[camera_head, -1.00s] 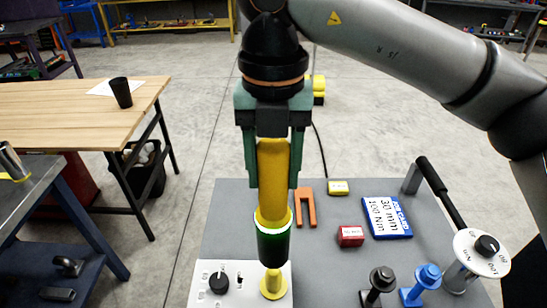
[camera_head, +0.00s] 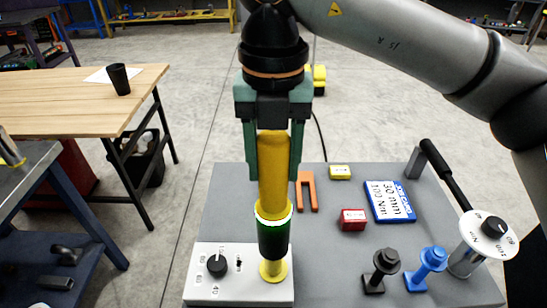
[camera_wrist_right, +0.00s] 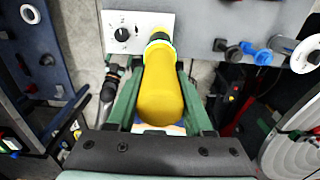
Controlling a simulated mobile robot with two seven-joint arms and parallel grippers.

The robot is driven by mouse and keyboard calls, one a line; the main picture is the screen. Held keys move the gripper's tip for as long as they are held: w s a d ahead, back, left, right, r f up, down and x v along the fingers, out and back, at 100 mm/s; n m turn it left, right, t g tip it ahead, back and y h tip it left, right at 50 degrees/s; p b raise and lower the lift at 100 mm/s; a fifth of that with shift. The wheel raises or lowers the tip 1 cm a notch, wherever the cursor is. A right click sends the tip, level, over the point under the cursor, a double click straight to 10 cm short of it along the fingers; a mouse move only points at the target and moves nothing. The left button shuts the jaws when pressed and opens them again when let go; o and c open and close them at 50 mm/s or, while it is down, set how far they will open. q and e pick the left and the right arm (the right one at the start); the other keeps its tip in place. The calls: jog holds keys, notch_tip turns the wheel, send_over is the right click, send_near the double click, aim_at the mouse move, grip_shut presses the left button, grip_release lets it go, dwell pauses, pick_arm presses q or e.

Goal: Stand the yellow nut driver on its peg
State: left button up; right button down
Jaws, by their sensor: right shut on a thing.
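The yellow nut driver (camera_head: 273,170) has a thick yellow handle, a pale ring and a black lower barrel. It is upright in the head view. My right gripper (camera_head: 273,176), with green fingers, is shut on its handle. The yellow peg (camera_head: 273,270) has a round base on the white panel (camera_head: 240,290). The barrel's lower end overlaps the peg's top in the picture; I cannot tell whether it is around the peg or just above or in front. My left gripper is not in view.
The grey board (camera_head: 335,265) also carries a black peg (camera_head: 381,268), a blue peg (camera_head: 429,266), a red block (camera_head: 352,220), an orange fork-shaped piece (camera_head: 307,191), a blue-edged sign (camera_head: 390,202) and a white dial (camera_head: 489,234). A wooden table (camera_head: 60,105) stands at left.

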aim_at(274, 202)
jog(key=shift+f, duration=0.15)
dwell(0.5)
jog(key=shift+f+b, duration=2.1)
jog(key=shift+f, duration=0.35)
jog(key=shift+f+b, duration=1.45)
jog(key=shift+f, duration=0.05)
grip_release()
